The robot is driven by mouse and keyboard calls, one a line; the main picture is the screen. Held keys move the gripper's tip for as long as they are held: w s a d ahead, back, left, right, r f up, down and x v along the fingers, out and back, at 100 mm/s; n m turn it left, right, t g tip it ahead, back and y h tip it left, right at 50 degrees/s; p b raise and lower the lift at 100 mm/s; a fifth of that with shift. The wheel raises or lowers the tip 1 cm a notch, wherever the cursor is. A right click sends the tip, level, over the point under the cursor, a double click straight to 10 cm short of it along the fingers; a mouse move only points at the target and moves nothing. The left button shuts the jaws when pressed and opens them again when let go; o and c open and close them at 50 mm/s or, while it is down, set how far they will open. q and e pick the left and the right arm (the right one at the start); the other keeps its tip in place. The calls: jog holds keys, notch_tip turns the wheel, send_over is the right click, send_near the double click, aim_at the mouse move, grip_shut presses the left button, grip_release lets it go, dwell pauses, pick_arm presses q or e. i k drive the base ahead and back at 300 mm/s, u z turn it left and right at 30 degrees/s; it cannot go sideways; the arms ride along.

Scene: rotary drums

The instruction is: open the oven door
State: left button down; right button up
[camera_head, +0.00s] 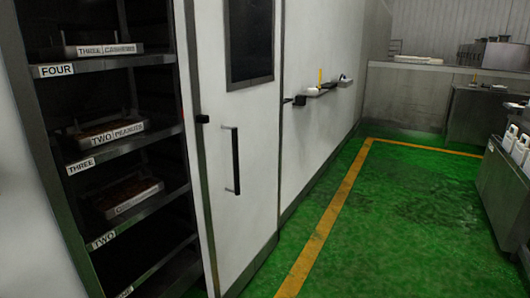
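A tall white door (257,115) stands left of centre, with a dark window (250,38) in its upper part. A black vertical bar handle (236,160) is on its left side, and a small black block (203,118) sits at its left edge. I take this to be the oven door. It looks flush with the white wall on its right, but I cannot tell for sure whether it is fully shut. Neither of my grippers is in view, and nothing touches the handle.
Left of the door is a dark shelf rack (110,65) with labelled shelves and several trays. A small wall ledge (323,90) holds small items right of the door. A grey counter (505,185) stands far right. The green floor (400,215) between is clear.

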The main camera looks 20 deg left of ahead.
aim_at(231, 53)
jog(key=u, duration=0.3)
jog(key=i, duration=0.8)
jog(key=u, duration=0.75)
